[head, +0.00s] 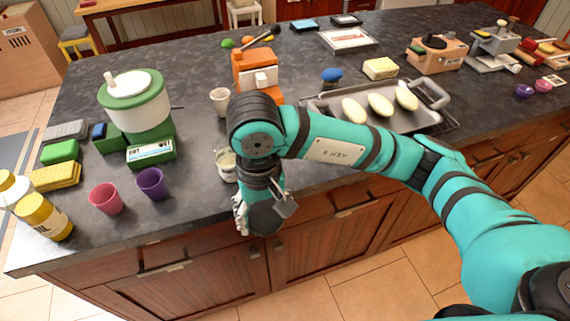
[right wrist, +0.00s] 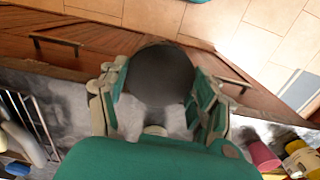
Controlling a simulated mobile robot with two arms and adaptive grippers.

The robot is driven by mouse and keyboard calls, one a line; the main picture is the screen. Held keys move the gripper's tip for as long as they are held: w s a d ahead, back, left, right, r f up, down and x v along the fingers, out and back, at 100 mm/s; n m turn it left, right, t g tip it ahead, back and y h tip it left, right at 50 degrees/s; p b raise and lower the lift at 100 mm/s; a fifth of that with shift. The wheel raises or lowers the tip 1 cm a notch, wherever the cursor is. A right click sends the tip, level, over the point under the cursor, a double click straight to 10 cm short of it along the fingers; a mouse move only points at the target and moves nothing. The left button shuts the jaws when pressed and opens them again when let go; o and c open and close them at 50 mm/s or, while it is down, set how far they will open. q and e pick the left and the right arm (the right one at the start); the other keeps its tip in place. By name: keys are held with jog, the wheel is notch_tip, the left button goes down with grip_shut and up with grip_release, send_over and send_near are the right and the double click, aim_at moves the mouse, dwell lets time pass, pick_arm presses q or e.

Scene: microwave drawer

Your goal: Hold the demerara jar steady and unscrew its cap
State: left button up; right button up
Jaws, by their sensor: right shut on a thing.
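My right gripper (head: 264,206) is low in front of the counter's front edge, fingers pointing down. It is shut on a dark grey round piece (head: 268,218), which looks like a cap. In the right wrist view this round piece (right wrist: 162,76) sits between the two fingers. A small pale jar with a cream label (head: 226,165) stands upright on the counter near its front edge, just left of my right wrist and partly behind it. It looks like the demerara jar, but its lettering is too small to read. My left gripper is not in view.
A beige cup (head: 220,101) and an orange grinder (head: 256,72) stand behind the jar. Pink (head: 105,198) and purple (head: 152,183) cups stand to the left. A tray (head: 420,118) with pale oval pieces lies to the right. Cabinet drawers (head: 165,268) are below the edge.

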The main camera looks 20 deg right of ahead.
jog(key=shift+w+d+f+p, duration=0.1)
jog(key=shift+w+d+p, duration=0.2)
jog(key=shift+d, duration=0.25)
jog(key=p, duration=0.5)
send_over(288, 174)
jog(key=shift+s+a+f, duration=0.15)
jog(key=shift+s+f, duration=0.05)
jog(key=shift+f, duration=0.55)
jog(key=shift+w+f, duration=0.1)
jog(key=shift+f, duration=0.25)
notch_tip(288, 174, down, 2)
jog(key=shift+f+p, duration=0.2)
jog(key=shift+p, duration=0.65)
jog(key=shift+f, duration=0.25)
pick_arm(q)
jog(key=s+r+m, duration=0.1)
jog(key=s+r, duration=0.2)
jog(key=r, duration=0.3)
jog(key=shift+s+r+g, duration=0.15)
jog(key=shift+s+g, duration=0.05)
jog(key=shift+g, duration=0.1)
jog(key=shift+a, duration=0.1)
